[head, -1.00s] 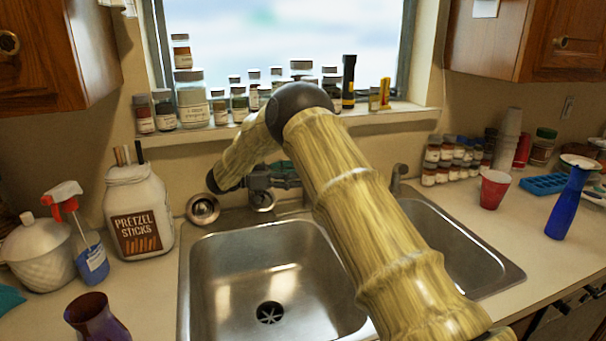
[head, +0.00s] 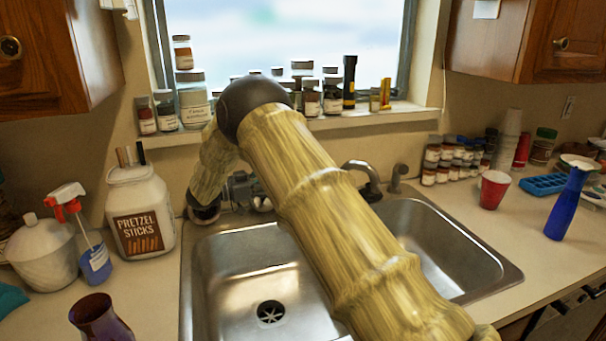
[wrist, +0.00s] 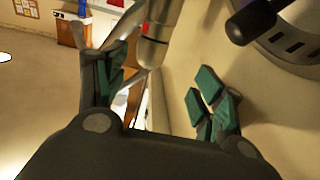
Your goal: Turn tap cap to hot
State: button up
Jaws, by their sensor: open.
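My gripper (head: 250,190) is low at the back edge of the sink, left of the dark curved tap spout (head: 364,178). My arm covers much of the tap in the head view. In the wrist view my gripper (wrist: 165,95) is open, its green-padded fingers apart. A shiny metal cylinder (wrist: 160,22), seemingly part of the tap, shows beyond and between the fingers; I cannot tell whether they touch it. The tap cap cannot be clearly made out, nor its hot or cold position.
The double steel sink (head: 225,290) lies below my arm. A pretzel jar (head: 140,215) and spray bottle (head: 92,250) stand left. Jars line the window sill (head: 385,112). A red cup (head: 493,190) and blue bottle (head: 567,205) stand right.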

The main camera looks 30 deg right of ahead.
jog(key=shift+s+a+r+n+t+p, duration=0.7)
jog(key=shift+s+n+t+p, duration=0.7)
jog(key=shift+s+t, duration=0.85)
jog(key=shift+w+d+f+p, duration=0.15)
jog(key=shift+d+p, duration=0.25)
jog(key=shift+d, duration=1.35)
jog(key=shift+w+d+p, duration=0.2)
jog(key=shift+d+p, duration=0.2)
jog(key=shift+d, duration=1.4)
jog(key=shift+w+d+f+p, duration=0.15)
jog(key=shift+d+p, duration=0.25)
jog(key=shift+d, duration=1.35)
jog(key=shift+r, duration=0.1)
jog(key=c, duration=1)
